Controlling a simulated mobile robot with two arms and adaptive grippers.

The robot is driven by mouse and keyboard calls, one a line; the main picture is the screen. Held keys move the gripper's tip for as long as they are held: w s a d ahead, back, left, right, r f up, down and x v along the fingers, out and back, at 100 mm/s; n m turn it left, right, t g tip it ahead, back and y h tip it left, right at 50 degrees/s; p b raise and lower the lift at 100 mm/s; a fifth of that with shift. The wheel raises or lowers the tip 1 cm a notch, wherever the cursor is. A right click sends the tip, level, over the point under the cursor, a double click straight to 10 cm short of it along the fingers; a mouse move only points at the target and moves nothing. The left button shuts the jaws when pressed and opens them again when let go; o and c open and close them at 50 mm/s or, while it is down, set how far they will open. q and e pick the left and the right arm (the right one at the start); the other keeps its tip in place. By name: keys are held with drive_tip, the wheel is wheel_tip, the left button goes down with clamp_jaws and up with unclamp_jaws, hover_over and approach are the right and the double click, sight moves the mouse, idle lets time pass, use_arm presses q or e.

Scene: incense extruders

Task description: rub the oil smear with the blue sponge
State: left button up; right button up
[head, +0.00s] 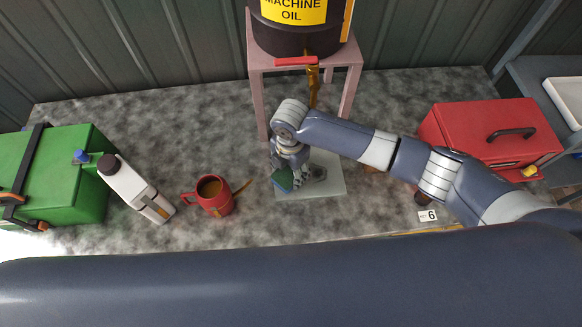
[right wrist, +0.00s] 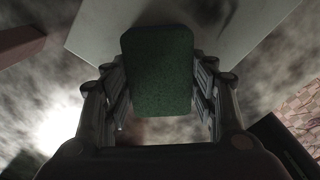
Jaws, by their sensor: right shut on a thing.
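My right gripper (head: 290,181) is shut on the blue sponge (head: 282,181), low over the left part of a pale grey plate (head: 331,188). In the right wrist view the sponge (right wrist: 160,70) shows a dark green face between the two fingers. I cannot tell whether it touches the plate. A dark smudge (right wrist: 214,12), which may be the oil smear, shows on the plate past the sponge's far edge. In the head view the gripper and arm hide much of the plate. My left gripper is in neither view.
A pink stand (head: 257,90) holding a machine oil drum (head: 300,38) with a red-handled tap is behind the plate. A green box (head: 60,170) and red toolbox (head: 480,130) flank the worktop.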

sight(328, 173)
drive_tip(key=d+p, duration=0.1)
drive_tip(key=d, duration=0.2)
drive_tip(key=shift+d, duration=0.35)
drive_tip(key=shift+w+d+r+p, duration=0.1)
drive_tip(key=shift+d+r+p, duration=0.05)
drive_tip(key=shift+d+p, duration=0.5)
drive_tip(key=shift+d, duration=1.15)
drive_tip(key=shift+w+d, duration=0.1)
drive_tip(key=shift+d, duration=0.2)
drive_tip(key=shift+w+d+f, duration=0.15)
drive_tip(key=shift+d+f, duration=0.1)
drive_tip(key=shift+d, duration=1.25)
